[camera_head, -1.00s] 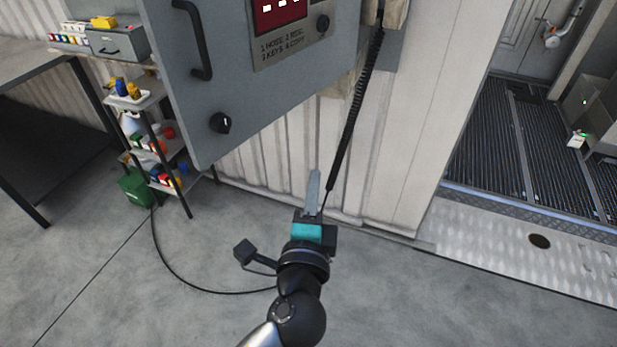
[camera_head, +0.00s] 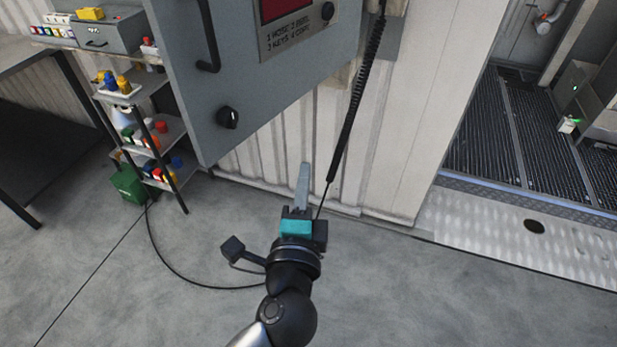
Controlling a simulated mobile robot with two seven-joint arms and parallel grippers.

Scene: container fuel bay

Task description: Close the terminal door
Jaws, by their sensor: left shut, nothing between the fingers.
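The terminal door (camera_head: 262,92) is a grey panel at the top of the head view, standing out from the ribbed wall at an angle. It has a dark bar handle (camera_head: 208,38) on its left part, a round black knob (camera_head: 228,117) low down, and a red display (camera_head: 283,8) with a label plate. Its top is cut off by the picture edge. My left gripper (camera_head: 303,172) is below and to the right of the door's lower edge, apart from it, pointing up. Its fingers are together and empty. My right gripper is not in view.
A black coiled cord (camera_head: 352,110) hangs just right of the door, near my left gripper. A shelf rack (camera_head: 165,133) with bottles and a green bin (camera_head: 128,184) stand at left. A raised doorway with a metal sill (camera_head: 480,222) is at right. The floor in front is clear.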

